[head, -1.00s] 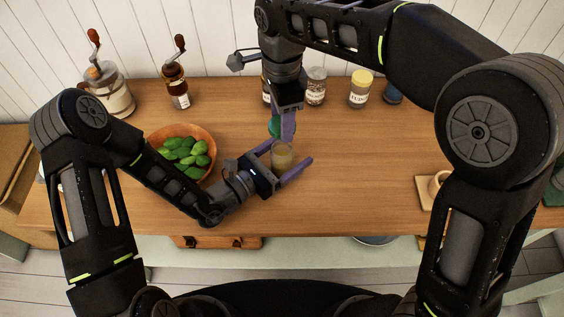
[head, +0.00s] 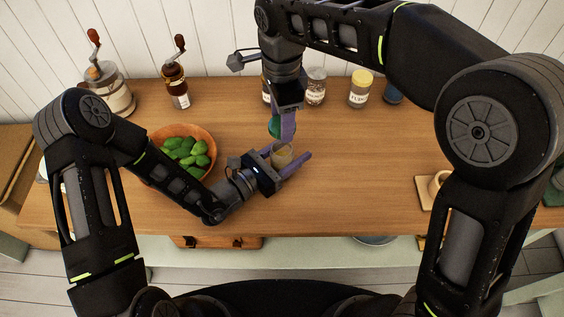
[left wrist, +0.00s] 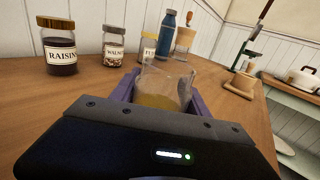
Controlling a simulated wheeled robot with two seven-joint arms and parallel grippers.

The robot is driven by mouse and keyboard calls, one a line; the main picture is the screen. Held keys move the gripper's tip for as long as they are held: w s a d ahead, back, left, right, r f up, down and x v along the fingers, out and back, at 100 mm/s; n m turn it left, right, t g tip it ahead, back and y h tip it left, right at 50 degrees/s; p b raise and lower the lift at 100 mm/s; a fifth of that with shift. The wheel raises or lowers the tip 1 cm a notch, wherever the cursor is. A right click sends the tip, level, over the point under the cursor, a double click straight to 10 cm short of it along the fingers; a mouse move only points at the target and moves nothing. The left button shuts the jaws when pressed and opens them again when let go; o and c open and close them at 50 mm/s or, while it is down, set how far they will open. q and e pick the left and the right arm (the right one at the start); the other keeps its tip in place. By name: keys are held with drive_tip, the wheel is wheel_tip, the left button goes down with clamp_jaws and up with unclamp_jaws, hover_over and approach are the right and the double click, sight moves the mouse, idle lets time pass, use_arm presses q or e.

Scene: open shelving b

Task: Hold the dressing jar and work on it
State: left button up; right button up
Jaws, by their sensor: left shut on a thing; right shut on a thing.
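The dressing jar (head: 281,157) is a clear glass vessel with yellowish contents. My left gripper (head: 286,160) is shut around it from the lower left, above the middle of the table. In the left wrist view the jar (left wrist: 160,97) stands between the purple fingers, its clear upper part rising above them and looking slightly tilted, with no lid on it. My right gripper (head: 284,130) points down just behind the jar. It is shut on a small green thing (head: 274,127), perhaps a lid, partly hidden by a finger.
A wooden bowl (head: 207,141) of green items sits left of my left gripper. Two grinders stand at the back left. Labelled jars, including a yellow-lidded one (head: 359,91), and a blue bottle (left wrist: 167,36) stand along the back. The table (head: 360,180) is clear right of centre.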

use_arm(q)
clamp_jaws()
use_arm(e)
hover_over(282, 148)
drive_tip(key=shift+f, duration=2.5)
drive_tip(key=shift+f, duration=0.1)
drive_tip(key=shift+f, duration=0.8)
drive_tip(key=shift+f, duration=0.55)
